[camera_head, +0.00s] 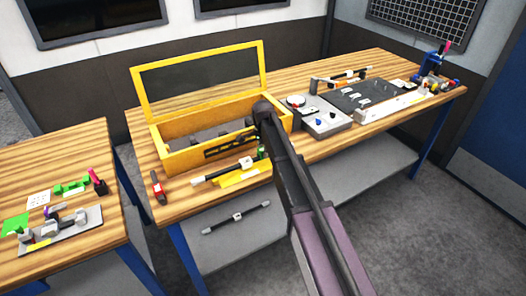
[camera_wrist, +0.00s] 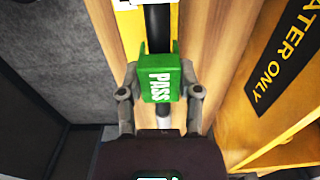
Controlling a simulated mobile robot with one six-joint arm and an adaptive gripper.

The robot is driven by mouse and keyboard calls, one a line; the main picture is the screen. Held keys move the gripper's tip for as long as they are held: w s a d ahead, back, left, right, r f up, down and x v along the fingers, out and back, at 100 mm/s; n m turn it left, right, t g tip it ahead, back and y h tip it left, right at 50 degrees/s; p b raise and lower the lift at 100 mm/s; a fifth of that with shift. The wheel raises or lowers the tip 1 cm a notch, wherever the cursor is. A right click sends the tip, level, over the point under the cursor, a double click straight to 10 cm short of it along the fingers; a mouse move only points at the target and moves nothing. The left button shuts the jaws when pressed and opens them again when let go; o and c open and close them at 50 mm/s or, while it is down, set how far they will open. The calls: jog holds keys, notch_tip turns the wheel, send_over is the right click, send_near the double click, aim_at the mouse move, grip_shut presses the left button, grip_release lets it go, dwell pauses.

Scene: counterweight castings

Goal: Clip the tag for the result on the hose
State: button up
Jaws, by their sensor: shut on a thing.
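My gripper (camera_wrist: 160,92) is shut on a green tag (camera_wrist: 160,78) marked PASS, one finger on each side. The tag lies over the line of a black hose (camera_wrist: 157,30), which shows beyond and below it. I cannot tell whether the tag touches or grips the hose. In the head view, the hose (camera_head: 222,173) with pale fittings lies on a yellow holder (camera_head: 237,179) at the bench's front edge. The tag (camera_head: 261,152) shows as a small green patch there; my arm hides most of the gripper.
A yellow open-lidded box (camera_head: 180,160) stands right behind the hose; its lettered wall (camera_wrist: 268,110) is close on the right in the wrist view. Another hose (camera_head: 237,217) lies on the lower shelf. A grey test unit (camera_head: 325,122) stands right.

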jog(key=shift+f+b, duration=0.4)
jog(key=shift+f, duration=0.1)
dwell(0.3)
jog(key=o, duration=0.9)
jog(key=shift+r, duration=0.15)
jog(key=shift+r+p, duration=3.4)
jog(key=shift+p, duration=0.1)
jog(key=s+d+n, duration=0.3)
jog(key=s+d, duration=0.4)
jog(key=s, duration=0.1)
jog(key=s+d+n, duration=0.4)
jog(key=s+d, duration=0.4)
jog(key=s, duration=0.1)
jog(key=s+d+n, duration=0.4)
jog(key=s+d, duration=0.4)
jog(key=s, duration=0.1)
jog(key=shift+d, duration=0.15)
